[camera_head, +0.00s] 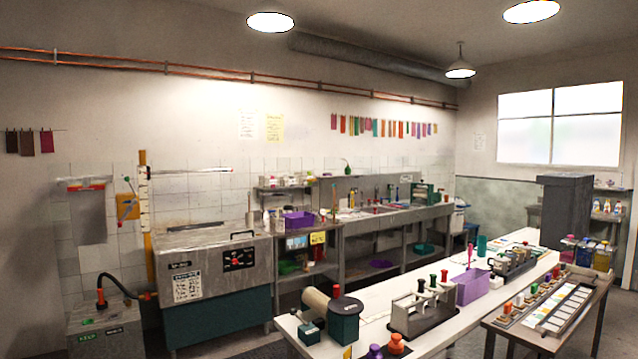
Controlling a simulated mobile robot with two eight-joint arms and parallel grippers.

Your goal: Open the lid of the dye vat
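The dye vat appears to be the large grey metal tank (212,275) at the left, against the tiled wall. It has a white label, a dark control panel (239,258) and a dark green base. Its flat lid (197,238) lies closed on top, with a dark bar handle (242,235) near the front right. Neither of my grippers is in view.
A long white table (440,338) with a purple bin (469,287), stamps and a dark green canister crosses the right foreground. A small grey box (105,325) with a hose stands left of the vat. Shelving (332,240) adjoins its right. Little floor shows between vat and table.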

